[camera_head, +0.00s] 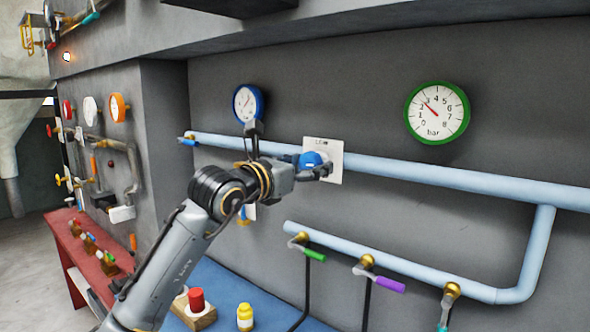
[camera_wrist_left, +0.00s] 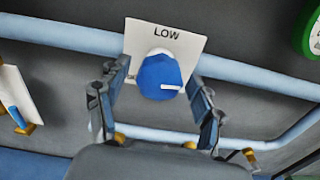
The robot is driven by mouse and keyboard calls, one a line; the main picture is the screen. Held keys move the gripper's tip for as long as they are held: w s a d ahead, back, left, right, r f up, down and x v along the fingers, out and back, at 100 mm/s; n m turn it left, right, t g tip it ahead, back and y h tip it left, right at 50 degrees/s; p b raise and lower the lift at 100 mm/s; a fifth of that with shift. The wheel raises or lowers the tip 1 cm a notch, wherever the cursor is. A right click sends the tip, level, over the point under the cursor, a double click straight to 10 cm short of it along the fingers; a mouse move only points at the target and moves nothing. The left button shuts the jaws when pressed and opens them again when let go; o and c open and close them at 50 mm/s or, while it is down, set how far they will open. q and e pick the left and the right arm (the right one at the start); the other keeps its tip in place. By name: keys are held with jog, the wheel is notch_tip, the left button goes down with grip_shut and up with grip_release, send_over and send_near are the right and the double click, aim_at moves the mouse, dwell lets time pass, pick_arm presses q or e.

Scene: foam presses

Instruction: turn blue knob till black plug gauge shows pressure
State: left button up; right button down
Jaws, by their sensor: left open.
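The blue knob (camera_head: 311,160) sits on a white plate on the light-blue pipe. In the left wrist view the knob (camera_wrist_left: 159,77) has a white pointer line toward the right, and the plate (camera_wrist_left: 185,42) reads LOW at its top. My left gripper (camera_head: 325,171) is at the knob; in the left wrist view its two fingers (camera_wrist_left: 160,98) are open, one on each side of the knob. I cannot tell whether they touch it. A green-rimmed gauge (camera_head: 437,112) marked bar shows its needle near 3. No black plug is clearly visible.
The light-blue pipe (camera_head: 455,178) runs along the grey wall. Below it, a lower pipe (camera_head: 400,268) carries green, purple and teal handled valves with hanging hoses. A blue surface below holds a red-topped block (camera_head: 196,300) and a yellow bottle (camera_head: 245,317). A red bench stands at left.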

pick_arm(q)
jog(key=v, duration=1.1)
jog(key=shift+s+a, duration=0.25)
jog(key=shift+s, duration=0.05)
